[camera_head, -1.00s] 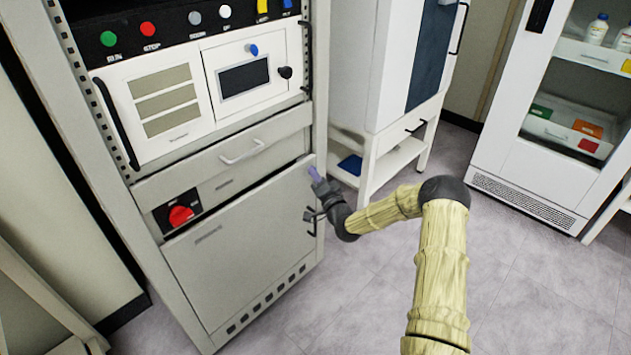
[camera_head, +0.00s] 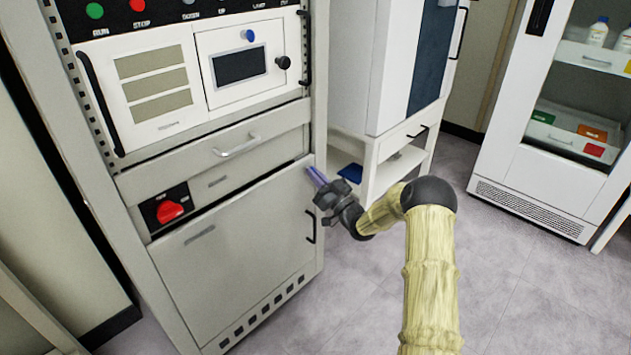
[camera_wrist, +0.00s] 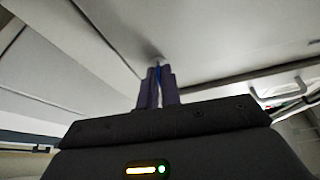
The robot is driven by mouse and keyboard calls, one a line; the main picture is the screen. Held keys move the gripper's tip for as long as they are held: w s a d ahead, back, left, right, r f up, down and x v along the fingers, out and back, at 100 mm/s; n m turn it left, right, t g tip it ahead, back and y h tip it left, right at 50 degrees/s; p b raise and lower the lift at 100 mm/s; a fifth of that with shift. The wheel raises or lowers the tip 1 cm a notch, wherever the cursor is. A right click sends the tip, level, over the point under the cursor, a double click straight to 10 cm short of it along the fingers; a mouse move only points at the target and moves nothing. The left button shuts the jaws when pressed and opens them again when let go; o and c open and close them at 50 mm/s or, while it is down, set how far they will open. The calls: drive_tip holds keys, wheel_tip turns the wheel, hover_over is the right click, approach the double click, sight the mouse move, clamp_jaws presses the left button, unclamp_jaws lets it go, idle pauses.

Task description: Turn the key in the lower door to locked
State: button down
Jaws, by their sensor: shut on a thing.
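The lower door (camera_head: 235,255) is a closed grey panel at the bottom of the rack. My gripper (camera_head: 317,176) is at the door's upper right corner, with its purple fingers pointing at the door face. In the wrist view the fingers (camera_wrist: 157,88) are shut on a thin blue key (camera_wrist: 158,73). The key's tip end meets a small round lock (camera_wrist: 155,59) on the pale door surface. The fingers hide most of the key, and I cannot tell its exact angle. In the head view my gripper hides the key and lock.
A black door handle (camera_head: 311,227) sits just below my gripper. A red rotary switch (camera_head: 170,211) is left, above the door. A drawer with a silver handle (camera_head: 238,146) is above. A white stand (camera_head: 395,170) is close behind on the right. Floor is free in front.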

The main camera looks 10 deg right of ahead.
drive_tip(key=shift+f+n+g+y, duration=0.1)
drive_tip(key=shift+n+g+y, duration=0.3)
drive_tip(key=shift+n, duration=0.6)
drive_tip(key=shift+b, duration=0.3)
drive_tip(key=shift+d, duration=0.1)
drive_tip(key=c, duration=1.6)
unclamp_jaws()
drive_tip(key=p+v, duration=0.4)
drive_tip(key=v, duration=1.3)
drive_tip(key=shift+f, duration=0.25)
